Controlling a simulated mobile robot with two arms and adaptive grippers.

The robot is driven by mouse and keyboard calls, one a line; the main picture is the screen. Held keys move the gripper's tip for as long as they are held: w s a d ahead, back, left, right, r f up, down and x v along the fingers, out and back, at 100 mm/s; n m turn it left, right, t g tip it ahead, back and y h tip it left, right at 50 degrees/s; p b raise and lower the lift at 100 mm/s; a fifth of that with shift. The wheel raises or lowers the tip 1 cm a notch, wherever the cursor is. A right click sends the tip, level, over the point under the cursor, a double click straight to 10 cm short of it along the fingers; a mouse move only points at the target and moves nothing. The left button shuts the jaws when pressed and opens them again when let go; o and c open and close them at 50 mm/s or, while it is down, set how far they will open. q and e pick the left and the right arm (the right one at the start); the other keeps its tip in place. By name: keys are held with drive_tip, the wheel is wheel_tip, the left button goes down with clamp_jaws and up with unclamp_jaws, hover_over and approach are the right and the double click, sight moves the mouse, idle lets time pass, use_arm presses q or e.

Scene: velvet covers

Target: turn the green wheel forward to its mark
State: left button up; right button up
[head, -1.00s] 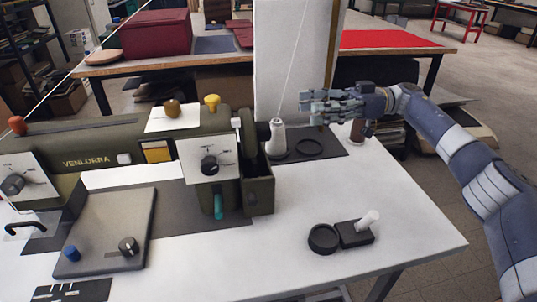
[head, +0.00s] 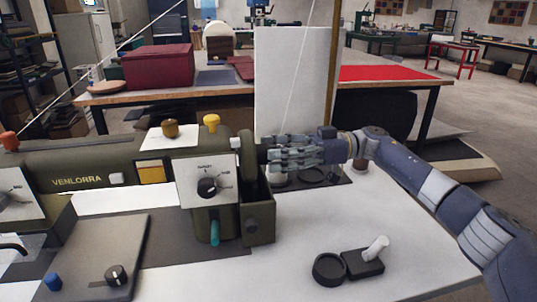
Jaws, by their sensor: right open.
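The green wheel (head: 248,155) is a dark olive disc seen nearly edge-on at the right end of the sewing machine's arm. A small pale piece (head: 235,143) sits beside its left edge; I cannot tell whether this is the mark. My right gripper (head: 268,157) comes in from the right, with its open fingers pointing left at the wheel's outer side. The fingertips overlap the hub area in the picture; I cannot tell whether they touch. The fingers hide part of the hub and the thread cone behind. My left gripper is out of view.
The olive machine (head: 130,167) fills the left of the white table (head: 340,225). A dial plate (head: 207,183) faces front. A dark tray (head: 340,180) lies under the gripper. A black ring (head: 328,268) and a block with a white peg (head: 365,262) stand at front right.

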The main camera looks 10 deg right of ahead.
drive_tip(key=shift+a, duration=0.9)
drive_tip(key=shift+c, duration=0.6)
drive_tip(key=c, duration=1)
drive_tip(key=shift+o, duration=0.2)
drive_tip(key=shift+n, duration=0.3)
